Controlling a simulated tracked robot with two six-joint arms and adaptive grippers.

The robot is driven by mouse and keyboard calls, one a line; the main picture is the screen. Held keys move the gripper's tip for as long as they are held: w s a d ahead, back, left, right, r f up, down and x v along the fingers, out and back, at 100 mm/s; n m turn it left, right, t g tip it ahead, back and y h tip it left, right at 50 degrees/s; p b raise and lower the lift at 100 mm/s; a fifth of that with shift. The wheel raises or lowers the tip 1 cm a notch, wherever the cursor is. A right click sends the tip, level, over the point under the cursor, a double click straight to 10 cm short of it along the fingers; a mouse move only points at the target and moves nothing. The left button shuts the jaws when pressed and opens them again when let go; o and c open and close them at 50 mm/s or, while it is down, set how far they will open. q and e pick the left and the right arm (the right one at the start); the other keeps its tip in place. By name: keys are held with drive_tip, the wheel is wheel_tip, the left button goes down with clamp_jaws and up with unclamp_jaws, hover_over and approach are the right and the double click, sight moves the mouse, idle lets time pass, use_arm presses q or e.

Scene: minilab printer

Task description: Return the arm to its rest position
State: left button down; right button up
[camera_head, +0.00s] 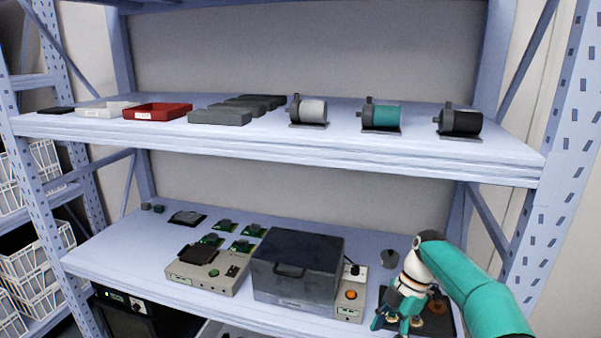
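My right arm (480,290), teal with a dark joint, comes in from the lower right. My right gripper (396,318) points down at the right end of the lower shelf, over a dark base plate (445,325) with small brass-coloured parts. The teal fingers partly cover the plate, and I cannot tell whether they touch it or how far they are spread. No held thing is visible. My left arm and gripper are not in view.
On the lower shelf (120,255) stand a dark lidded box (298,262), a control box with an orange button (351,295) and a beige device (205,272). The upper shelf (300,146) holds spools (381,115) and trays (157,111). A rack post (560,150) stands at right.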

drive_tip(key=s+a+f+m, duration=0.2)
drive_tip(key=s+f+m, duration=0.15)
drive_tip(key=f, duration=0.35)
drive_tip(key=s+a+f+m+t, duration=0.1)
drive_tip(key=s+f+m, duration=0.2)
drive_tip(key=f+m, duration=0.25)
drive_tip(key=s+a+f+m, duration=0.2)
drive_tip(key=s+f+m, duration=0.1)
drive_tip(key=f, duration=0.5)
drive_tip(key=s+a+f+m, duration=0.1)
drive_tip(key=s+f+m, duration=0.1)
drive_tip(key=s+m, duration=0.4)
drive_tip(key=s+a+f+m+t+p, duration=0.1)
drive_tip(key=s+m, duration=0.5)
drive_tip(key=s, duration=0.7)
drive_tip(key=shift+s+f+t, duration=0.3)
drive_tip(key=shift+s+f, duration=0.05)
drive_tip(key=shift+f, duration=0.05)
drive_tip(key=shift+a, duration=0.1)
